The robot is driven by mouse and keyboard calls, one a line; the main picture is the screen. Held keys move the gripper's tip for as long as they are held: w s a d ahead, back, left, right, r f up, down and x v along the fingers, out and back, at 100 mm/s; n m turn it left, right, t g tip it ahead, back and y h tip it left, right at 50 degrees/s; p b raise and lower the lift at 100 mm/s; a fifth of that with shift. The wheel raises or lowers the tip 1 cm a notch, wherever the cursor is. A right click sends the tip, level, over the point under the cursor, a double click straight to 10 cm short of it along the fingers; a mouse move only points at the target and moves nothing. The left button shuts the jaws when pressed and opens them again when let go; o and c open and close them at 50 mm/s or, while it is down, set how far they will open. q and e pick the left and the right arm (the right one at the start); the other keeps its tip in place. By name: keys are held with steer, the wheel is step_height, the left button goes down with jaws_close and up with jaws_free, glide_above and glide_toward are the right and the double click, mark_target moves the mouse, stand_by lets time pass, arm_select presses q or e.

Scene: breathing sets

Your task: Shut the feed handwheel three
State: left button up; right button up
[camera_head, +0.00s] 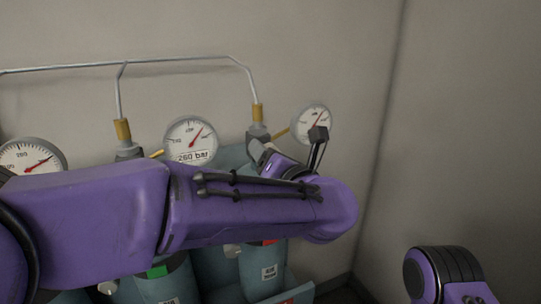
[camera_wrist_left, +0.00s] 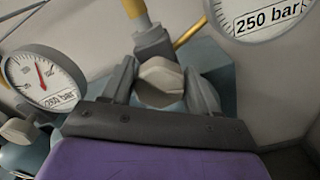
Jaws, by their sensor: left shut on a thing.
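In the left wrist view, a grey handwheel (camera_wrist_left: 160,80) with a faceted pale face sits on a valve below a brass fitting. My left gripper (camera_wrist_left: 163,88) has one finger on each side of it and is shut on it. In the head view my left gripper (camera_head: 267,155) is at the rightmost visible valve (camera_head: 257,132), under the right end of the pipe. My purple left arm hides most of this valve and the handwheel there. I cannot read a number on the handwheel. My right gripper is not in view.
Pressure gauges stand at the left (camera_head: 32,156), middle (camera_head: 190,138) and right (camera_head: 312,122). A thin metal pipe (camera_head: 180,60) runs along the wall above them. Teal cylinders (camera_head: 262,275) stand below my left arm. The wall corner is at the right.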

arm_select(q)
steer(key=o, duration=1)
steer(key=shift+c, duration=0.2)
steer(key=b+v, duration=0.3)
steer(key=v, duration=0.7)
steer(key=shift+s+b, duration=0.2)
steer(key=shift+b, duration=0.1)
steer(key=shift+d, duration=0.1)
